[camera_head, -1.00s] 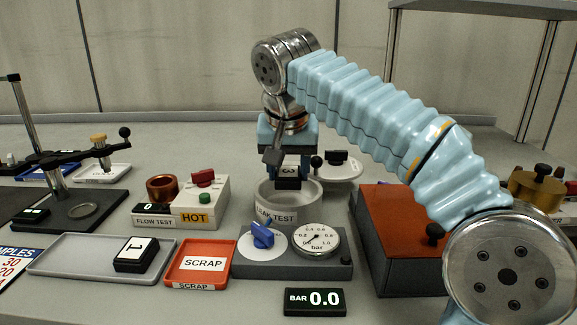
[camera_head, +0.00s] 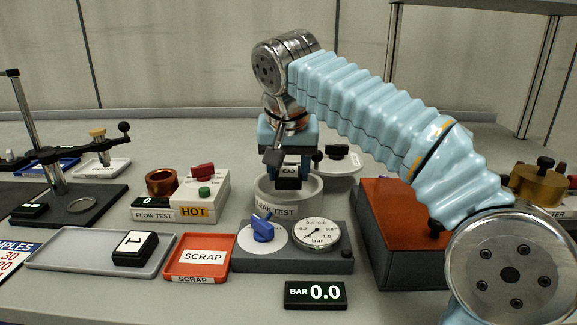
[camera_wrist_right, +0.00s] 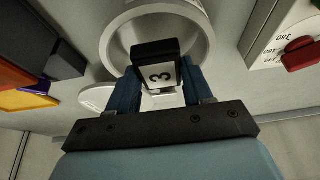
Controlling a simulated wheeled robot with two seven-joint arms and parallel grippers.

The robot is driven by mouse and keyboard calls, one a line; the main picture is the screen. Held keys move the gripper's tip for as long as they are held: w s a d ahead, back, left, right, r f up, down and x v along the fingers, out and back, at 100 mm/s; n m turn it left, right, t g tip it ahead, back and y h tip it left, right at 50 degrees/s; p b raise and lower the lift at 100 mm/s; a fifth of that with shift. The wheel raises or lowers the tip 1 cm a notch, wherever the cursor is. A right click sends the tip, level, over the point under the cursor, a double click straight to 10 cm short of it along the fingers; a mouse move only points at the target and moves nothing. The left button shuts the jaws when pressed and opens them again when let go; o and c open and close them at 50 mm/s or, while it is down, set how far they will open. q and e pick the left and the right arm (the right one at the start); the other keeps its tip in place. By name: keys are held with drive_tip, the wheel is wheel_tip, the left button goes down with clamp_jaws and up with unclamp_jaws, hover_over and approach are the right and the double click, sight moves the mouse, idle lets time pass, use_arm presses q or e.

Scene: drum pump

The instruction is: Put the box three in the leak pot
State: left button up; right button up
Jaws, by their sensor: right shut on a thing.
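Box three, a small black block with a white face marked 3 (camera_head: 289,171), is between the fingers of my right gripper (camera_head: 290,163). The gripper is shut on it. The leak pot (camera_head: 272,208), a pale round cup labelled LEAK TEST, is directly below. In the wrist view box three (camera_wrist_right: 156,66) lies over the pot's opening, and the pot's rim (camera_wrist_right: 204,58) curves around it. The box's lower end overlaps the pot mouth in the head view; whether it touches the pot cannot be told. My left gripper is not in view.
A white lid with a black knob (camera_head: 343,166) lies right of the pot. In front stand the blue dial (camera_head: 263,230) and gauge (camera_head: 317,233). A red-topped box (camera_head: 385,200) is at right. The HOT unit (camera_head: 212,196), orange scrap tray (camera_head: 232,243) and grey tray (camera_head: 75,257) are left.

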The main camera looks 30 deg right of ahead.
sight(288, 186)
drive_tip(key=shift+f+b, duration=0.3)
drive_tip(key=shift+f, duration=0.15)
drive_tip(key=shift+f+b, duration=0.85)
drive_tip(key=shift+f, duration=0.2)
drive_tip(key=shift+f+b, duration=0.3)
drive_tip(key=shift+f, duration=0.2)
idle(1.0)
drive_tip(key=o, duration=1.4)
drive_tip(key=shift+c, duration=0.2)
